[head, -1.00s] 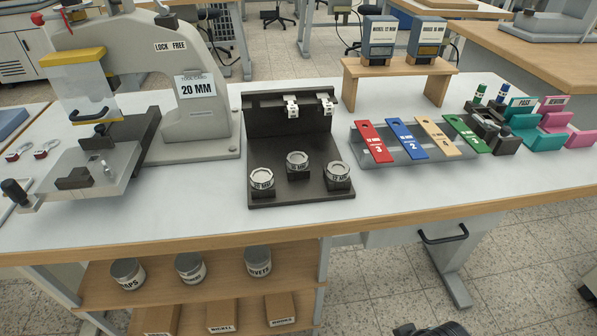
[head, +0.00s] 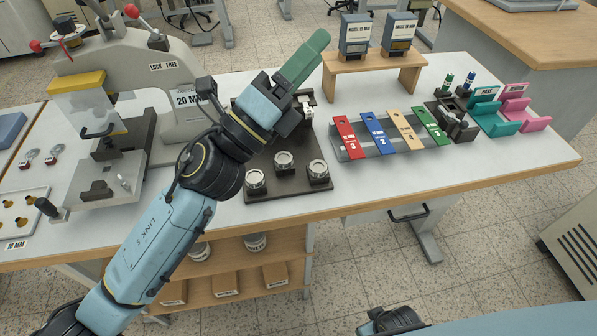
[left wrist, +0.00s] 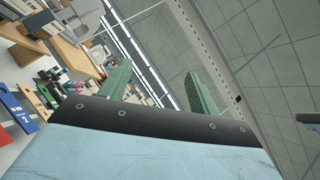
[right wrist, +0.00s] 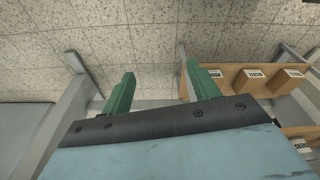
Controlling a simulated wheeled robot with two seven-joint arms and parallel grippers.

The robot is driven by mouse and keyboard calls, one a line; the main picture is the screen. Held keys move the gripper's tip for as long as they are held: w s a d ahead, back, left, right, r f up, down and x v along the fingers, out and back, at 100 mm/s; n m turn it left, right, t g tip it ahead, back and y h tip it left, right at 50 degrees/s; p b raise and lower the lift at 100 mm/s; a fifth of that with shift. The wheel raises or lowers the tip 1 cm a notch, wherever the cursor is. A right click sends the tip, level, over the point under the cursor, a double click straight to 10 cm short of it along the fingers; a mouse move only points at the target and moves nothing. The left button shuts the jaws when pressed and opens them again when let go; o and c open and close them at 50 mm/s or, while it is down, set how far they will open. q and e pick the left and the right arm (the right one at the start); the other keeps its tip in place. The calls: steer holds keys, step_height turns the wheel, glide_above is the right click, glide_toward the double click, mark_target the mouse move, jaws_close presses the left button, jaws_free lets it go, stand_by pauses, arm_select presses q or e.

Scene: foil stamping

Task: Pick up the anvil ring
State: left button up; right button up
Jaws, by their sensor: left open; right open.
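Three round metal ring-shaped pieces sit on the base of a black stand (head: 290,184) in the head view: one at the left (head: 256,182), one in the middle (head: 284,161) and one at the right (head: 318,172). Their size labels are too small to read, so I cannot tell which is the anvil ring. My left gripper (head: 304,60) is raised above the stand, its green fingers pointing up and right. Its fingers are apart and empty in the left wrist view (left wrist: 160,84). My right gripper (right wrist: 161,80) is open and empty, over the floor in the right wrist view.
A press (head: 150,62) marked 20 MM stands left of the stand, partly behind my left arm. Coloured tags lie on a grey rack (head: 375,152) to the right. A wooden riser (head: 375,66) is behind. A shelf (head: 240,296) with jars and boxes is below the table.

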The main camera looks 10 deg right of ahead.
arm_select(q)
steer(key=s+d+f+m+g, duration=0.2)
steer(key=s+d+m+g, duration=0.45)
steer(key=m+g, duration=0.75)
steer(key=m+t+y, duration=0.3)
steer(key=m+y, duration=1.2)
steer(key=y, duration=0.6)
glide_above(256, 178)
step_height(256, 178, down, 18)
steer(key=shift+s+f+p, duration=0.15)
steer(key=shift+f+p, duration=0.1)
steer(key=shift+p, duration=0.1)
steer(key=shift+f, duration=3.2)
steer(key=c, duration=1.2)
arm_select(e)
steer(key=s+d+f, duration=0.2)
steer(key=s+f, duration=0.4)
steer(key=s, duration=0.2)
steer(key=s+d+f+g, duration=0.1)
steer(key=s+d+f, duration=0.1)
steer(key=s+f, duration=0.4)
steer(key=shift+s+d+f, duration=0.25)
steer(key=shift+s+f, duration=0.1)
steer(key=shift+s, duration=0.55)
